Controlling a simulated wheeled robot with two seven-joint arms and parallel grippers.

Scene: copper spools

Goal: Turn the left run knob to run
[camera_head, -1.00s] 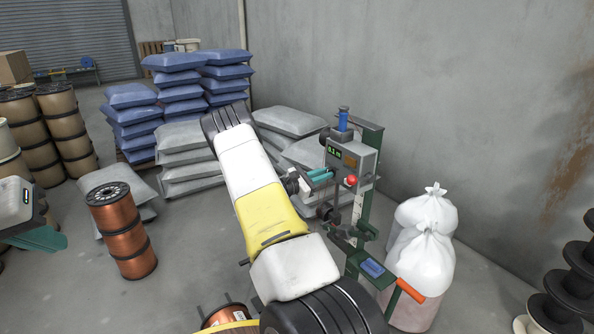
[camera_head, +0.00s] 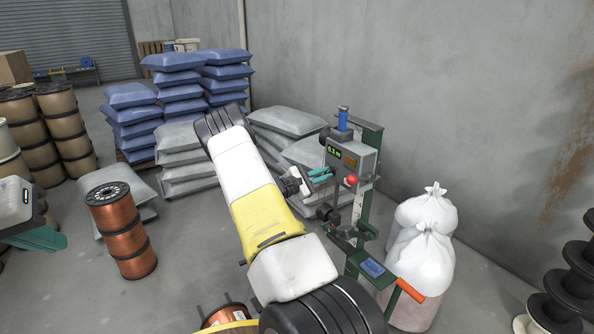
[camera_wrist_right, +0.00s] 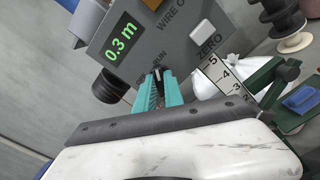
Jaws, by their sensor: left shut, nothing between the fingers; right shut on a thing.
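A grey control box (camera_head: 362,163) with a green display is mounted on the green post in the head view; it also fills the top of the right wrist view (camera_wrist_right: 185,45), its display reading 0.3 m. My right gripper (camera_head: 326,173) reaches the box's front. In the right wrist view its teal fingers (camera_wrist_right: 158,84) are shut on the small dark run knob (camera_wrist_right: 157,73), beside the word RUN. The fingers hide much of the knob, so its exact setting is unclear. My left gripper (camera_head: 40,238) is shut and empty at the far left, away from the box.
A red button (camera_head: 351,180) sits close to the right gripper. White sacks (camera_head: 425,240) stand right of the post, and grey bags (camera_head: 288,121) lie behind my right arm. A copper spool (camera_head: 122,232) stands on the floor at left.

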